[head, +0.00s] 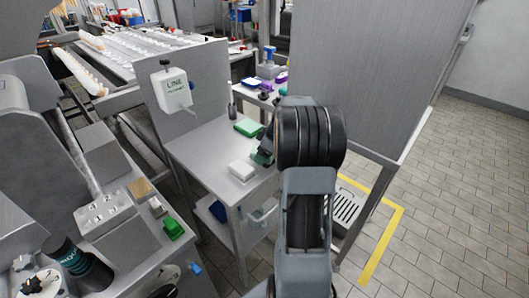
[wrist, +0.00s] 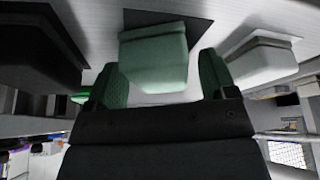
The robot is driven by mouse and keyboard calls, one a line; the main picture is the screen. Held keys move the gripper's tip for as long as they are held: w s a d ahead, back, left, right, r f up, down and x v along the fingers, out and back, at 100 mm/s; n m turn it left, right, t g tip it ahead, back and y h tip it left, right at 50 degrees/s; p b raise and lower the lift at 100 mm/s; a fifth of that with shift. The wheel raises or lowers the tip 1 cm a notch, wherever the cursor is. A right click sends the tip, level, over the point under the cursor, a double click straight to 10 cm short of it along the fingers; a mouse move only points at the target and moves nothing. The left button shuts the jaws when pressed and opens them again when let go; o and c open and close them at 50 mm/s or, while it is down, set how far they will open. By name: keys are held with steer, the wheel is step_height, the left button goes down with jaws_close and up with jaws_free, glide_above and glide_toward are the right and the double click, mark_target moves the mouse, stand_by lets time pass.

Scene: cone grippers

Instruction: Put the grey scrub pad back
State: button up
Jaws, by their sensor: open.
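My gripper (head: 262,155) is over the grey worktop in the head view, largely behind my arm. In the wrist view its two green-padded fingers (wrist: 162,82) are open. A dull green block (wrist: 154,58) shows between and beyond the fingers, on a dark patch; whether they touch it is unclear. A dark grey block (wrist: 38,50) is at the left of the wrist view and a pale, whitish block (wrist: 262,62) at the right. I cannot tell which, if any, is the grey scrub pad. The head view shows a white block (head: 241,170) near the worktop's front edge.
A bright green pad (head: 248,128) lies farther back on the worktop (head: 205,150). A white dispenser (head: 171,90) hangs on the panel to its left. A tall grey cabinet (head: 375,70) stands close on the right. Free worktop shows left of the white block.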

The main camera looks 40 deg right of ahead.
steer(key=shift+r, duration=0.25)
steer(key=p+v, duration=0.2)
steer(key=v, duration=0.9)
steer(key=s+a+m+g+h, duration=0.1)
steer(key=s+a+m, duration=0.2)
steer(key=a, duration=1.1)
steer(key=s+a+f+m+h, duration=0.1)
steer(key=s+a+f+m, duration=0.2)
steer(key=s+a, duration=0.7)
steer(key=shift+s+a+f+m+h, duration=0.3)
steer(key=shift+a+f+m, duration=0.1)
steer(key=shift+a+f, duration=0.4)
steer(key=shift+r, duration=0.15)
steer(key=w+p+v, duration=0.3)
steer(key=p+v, duration=0.8)
steer(key=v, duration=0.1)
steer(key=shift+s+a+r+t, duration=0.25)
steer(key=shift+r+t, duration=0.15)
steer(key=shift+r, duration=0.25)
steer(key=shift+w, duration=0.1)
